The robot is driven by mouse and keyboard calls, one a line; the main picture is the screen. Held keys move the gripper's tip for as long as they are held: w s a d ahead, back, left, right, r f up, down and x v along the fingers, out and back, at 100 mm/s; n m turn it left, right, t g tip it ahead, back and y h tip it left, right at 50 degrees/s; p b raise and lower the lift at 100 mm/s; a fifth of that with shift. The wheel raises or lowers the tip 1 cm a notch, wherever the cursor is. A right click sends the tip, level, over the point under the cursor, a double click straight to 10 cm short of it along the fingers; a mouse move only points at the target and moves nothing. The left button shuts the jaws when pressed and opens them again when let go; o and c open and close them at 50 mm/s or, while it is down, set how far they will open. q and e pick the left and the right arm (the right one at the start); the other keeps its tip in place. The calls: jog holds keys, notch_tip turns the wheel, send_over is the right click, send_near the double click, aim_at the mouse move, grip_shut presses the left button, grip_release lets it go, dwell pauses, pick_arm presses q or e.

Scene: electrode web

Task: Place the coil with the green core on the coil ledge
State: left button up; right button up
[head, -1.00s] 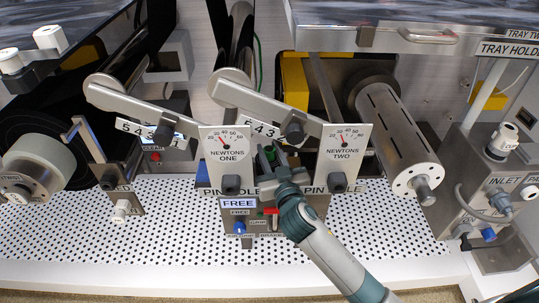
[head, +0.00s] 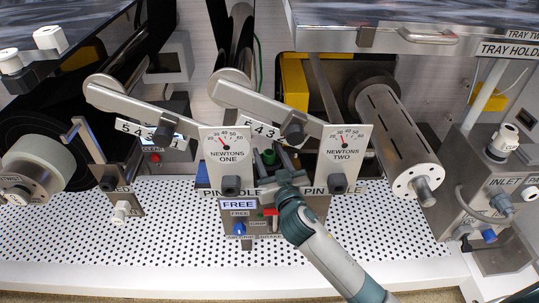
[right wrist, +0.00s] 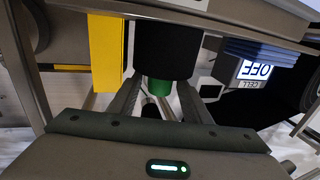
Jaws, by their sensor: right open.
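A black coil with a green core (right wrist: 160,87) shows in the right wrist view, the core's end facing me. In the head view the green core (head: 269,157) shows between the NEWTONS ONE and NEWTONS TWO plates; the rest of the coil is hard to make out there. My right gripper (head: 268,160) is open with nothing gripped. Its two fingers (right wrist: 160,97) point toward the coil, one on each side of the green core in the picture. I cannot tell how far the tips are from it. I cannot make out the coil ledge. My left gripper is out of view.
The NEWTONS ONE plate (head: 227,150) and NEWTONS TWO plate (head: 344,148) stand close on both sides of my right gripper. A FREE panel (head: 238,204) stands below. A slotted roller (head: 400,135) is at right. The perforated deck (head: 390,225) has free room.

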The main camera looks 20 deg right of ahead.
jog(key=shift+s, duration=0.5)
jog(key=s, duration=1.1)
jog(key=shift+a, duration=0.15)
jog(key=shift+r, duration=0.1)
jog(key=s+a+f+n+g+y, duration=0.1)
jog(key=s+f+g, duration=0.4)
jog(key=s+f, duration=0.5)
jog(key=s+a+f+n+g+y, duration=0.1)
jog(key=s+f+g, duration=0.4)
jog(key=s+f, duration=0.5)
jog(key=s+a+y, duration=0.1)
jog(key=s+a, duration=0.1)
jog(key=s, duration=0.1)
jog(key=shift+s+a+f+n+g+y, duration=0.25)
jog(key=shift+a+f+n+g+y, duration=0.05)
jog(key=shift+a+f+g, duration=0.1)
jog(key=shift+w+d+f, duration=0.1)
